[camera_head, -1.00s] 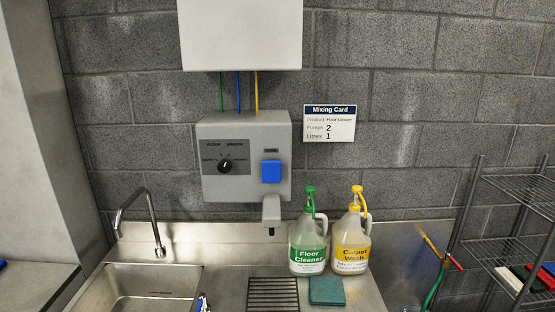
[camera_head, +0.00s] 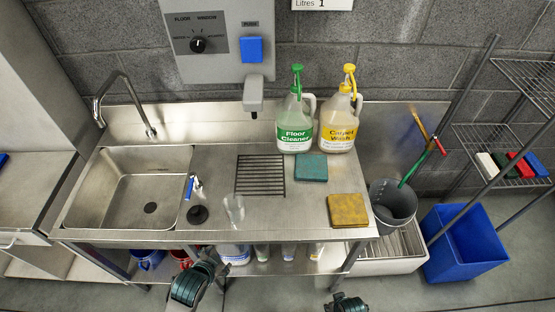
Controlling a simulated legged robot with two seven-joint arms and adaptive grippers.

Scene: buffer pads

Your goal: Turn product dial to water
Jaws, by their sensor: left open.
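The product dial (camera_head: 198,45) is a round black knob on a dark label panel of the grey wall dispenser (camera_head: 215,72). Its white mark points roughly up, between the floor and window labels. The lower side labels are too small to read surely. A blue push button (camera_head: 252,49) sits right of it, with a grey spout below. My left gripper (camera_head: 193,285) is open, low in front of the counter and well below the dial, touching nothing that I can see. My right gripper (camera_head: 345,303) only partly shows at the bottom edge; its jaws are unclear.
A steel counter (camera_head: 230,215) with a sink (camera_head: 130,180) and tap (camera_head: 125,95) lies below the dispenser. A green-topped floor cleaner jug (camera_head: 296,125), a yellow-topped carpet wash jug (camera_head: 338,122), sponges and a clear cup (camera_head: 235,208) stand on it. A blue bin is at right.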

